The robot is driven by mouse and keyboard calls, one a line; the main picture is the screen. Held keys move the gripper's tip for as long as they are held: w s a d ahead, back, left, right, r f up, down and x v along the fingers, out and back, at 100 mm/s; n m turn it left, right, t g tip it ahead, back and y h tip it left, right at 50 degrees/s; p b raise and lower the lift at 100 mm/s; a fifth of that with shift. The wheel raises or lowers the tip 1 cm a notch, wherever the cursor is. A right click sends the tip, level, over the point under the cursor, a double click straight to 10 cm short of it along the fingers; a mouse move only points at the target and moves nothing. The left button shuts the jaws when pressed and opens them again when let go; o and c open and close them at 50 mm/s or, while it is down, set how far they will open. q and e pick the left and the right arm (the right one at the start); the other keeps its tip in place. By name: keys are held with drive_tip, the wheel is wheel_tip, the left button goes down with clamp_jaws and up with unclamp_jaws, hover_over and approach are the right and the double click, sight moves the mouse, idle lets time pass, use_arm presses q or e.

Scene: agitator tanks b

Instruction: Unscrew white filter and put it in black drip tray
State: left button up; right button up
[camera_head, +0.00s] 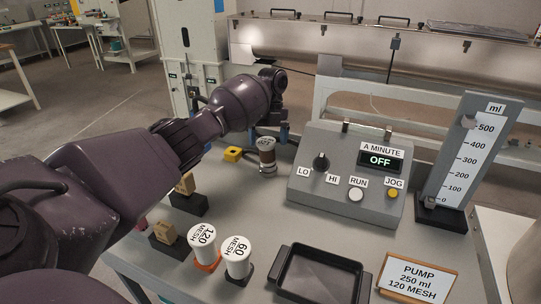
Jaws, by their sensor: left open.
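My own arm hides part of the area behind. The black drip tray (319,275) lies empty at the front of the bench. My right gripper is not in view.
White cylinders marked 120 MESH (202,242) and 60 MESH (238,256) stand left of the tray. The control box (349,180) reads OFF. A millilitre gauge (472,150) and PUMP sign (417,279) stand right.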

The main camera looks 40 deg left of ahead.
use_arm(q)
drive_tip(key=shift+r, duration=0.1)
drive_tip(key=shift+m, duration=0.3)
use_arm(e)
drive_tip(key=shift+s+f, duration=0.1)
use_arm(q)
drive_tip(key=shift+m, duration=0.4)
drive_tip(key=m+y, duration=0.1)
drive_tip(key=m, duration=0.1)
drive_tip(key=m+y+b, duration=0.1)
drive_tip(key=m, duration=0.2)
drive_tip(key=shift+m, duration=0.3)
drive_tip(key=m+y, duration=0.1)
drive_tip(key=m, duration=0.3)
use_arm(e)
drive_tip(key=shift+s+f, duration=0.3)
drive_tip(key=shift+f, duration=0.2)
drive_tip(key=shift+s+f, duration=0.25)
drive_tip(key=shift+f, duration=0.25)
